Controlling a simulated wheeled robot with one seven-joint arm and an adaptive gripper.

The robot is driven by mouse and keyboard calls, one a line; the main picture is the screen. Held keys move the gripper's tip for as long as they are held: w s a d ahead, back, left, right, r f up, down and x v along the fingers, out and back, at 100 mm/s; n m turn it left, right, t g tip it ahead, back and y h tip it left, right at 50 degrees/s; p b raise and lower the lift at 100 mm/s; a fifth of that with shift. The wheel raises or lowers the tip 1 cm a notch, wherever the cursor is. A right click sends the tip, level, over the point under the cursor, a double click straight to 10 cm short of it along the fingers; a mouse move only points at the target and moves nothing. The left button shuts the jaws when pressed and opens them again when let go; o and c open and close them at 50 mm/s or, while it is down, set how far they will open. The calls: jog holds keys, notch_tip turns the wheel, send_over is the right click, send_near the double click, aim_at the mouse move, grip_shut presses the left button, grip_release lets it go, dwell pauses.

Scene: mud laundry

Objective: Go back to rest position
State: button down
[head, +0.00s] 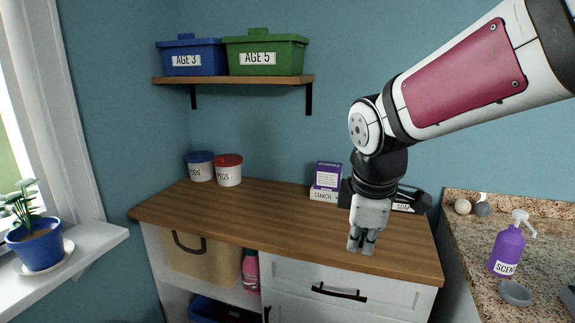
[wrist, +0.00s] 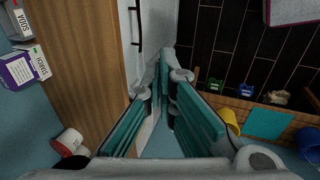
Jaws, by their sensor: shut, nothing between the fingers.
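My gripper (head: 361,246) hangs from my arm, fingers down, in front of the right part of the wooden counter (head: 255,208) in the head view. Its fingers are together with nothing between them. In the wrist view the teal-padded fingers (wrist: 166,65) converge near the middle, beside the counter edge and a white drawer front. It touches no object that I can see. My forearm covers part of the wall and the counter's back right corner.
A starch box (head: 326,182) and a dark caddy (head: 412,200) stand behind my gripper. Two lidded tubs (head: 229,172) stand at the back left. A purple spray bottle (head: 507,248) stands on the granite top at right. The counter's middle is clear.

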jog(key=s+d+r+m, duration=0.1)
jog(key=s+d+m, duration=0.2)
jog(key=s+m, duration=0.4)
jog(key=s+d+r+m+p, duration=0.1)
jog(key=s+d+m, duration=0.2)
jog(key=s+m, duration=0.4)
jog(key=s, duration=0.8)
jog(key=shift+d+r+m+y+p, duration=0.2)
jog(key=shift+r+m+y+p, duration=0.1)
jog(key=shift+y, duration=0.1)
